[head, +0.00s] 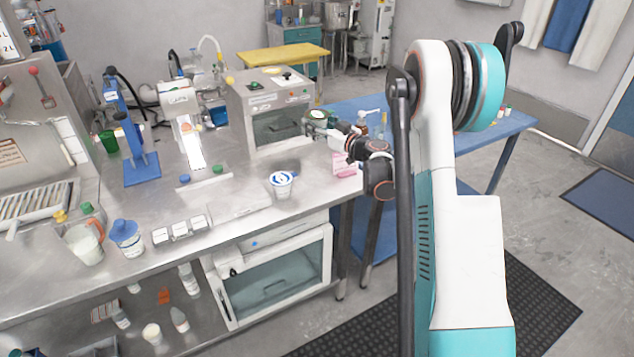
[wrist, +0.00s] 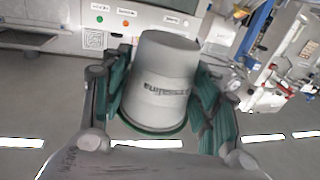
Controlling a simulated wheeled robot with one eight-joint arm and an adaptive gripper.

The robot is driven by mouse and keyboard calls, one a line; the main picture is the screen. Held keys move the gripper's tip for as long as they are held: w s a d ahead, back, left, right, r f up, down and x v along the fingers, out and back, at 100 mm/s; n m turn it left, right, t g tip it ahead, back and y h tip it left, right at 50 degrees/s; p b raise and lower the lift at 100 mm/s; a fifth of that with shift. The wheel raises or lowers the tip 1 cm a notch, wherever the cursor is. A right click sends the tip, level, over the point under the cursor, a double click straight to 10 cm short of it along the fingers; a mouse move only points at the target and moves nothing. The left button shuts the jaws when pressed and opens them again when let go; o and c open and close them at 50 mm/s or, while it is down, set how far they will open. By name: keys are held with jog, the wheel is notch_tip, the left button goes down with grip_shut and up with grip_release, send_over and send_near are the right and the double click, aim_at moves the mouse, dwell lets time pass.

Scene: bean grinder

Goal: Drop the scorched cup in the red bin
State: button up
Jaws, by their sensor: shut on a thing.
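My gripper (head: 322,122) is at the right front side of the grey boxy machine, above the counter's right end. In the wrist view the green fingers of my gripper (wrist: 166,98) close around a pale grey tapered cup (wrist: 165,72) with dark lettering. Its narrower end points up in that picture, and a dark green rim shows at its wide end. I see no clear scorch marks on this side. In the head view the held cup is small and mostly hidden by the gripper. No red bin can be made out in either view.
The boxy machine (head: 268,108) stands close to my gripper. A blue-and-white cup (head: 283,184) stands on the steel counter (head: 240,235). A blue table (head: 500,135) lies behind my arm. A pitcher (head: 84,243) and a blue-lidded container (head: 126,238) stand at the left front.

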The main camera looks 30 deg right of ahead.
notch_tip(320, 180, down, 19)
jog(key=b, duration=0.6)
jog(key=shift+b, duration=0.35)
jog(key=shift+f, duration=0.3)
jog(key=o, duration=1.2)
jog(key=shift+c, duration=0.2)
jog(key=shift+s, duration=0.1)
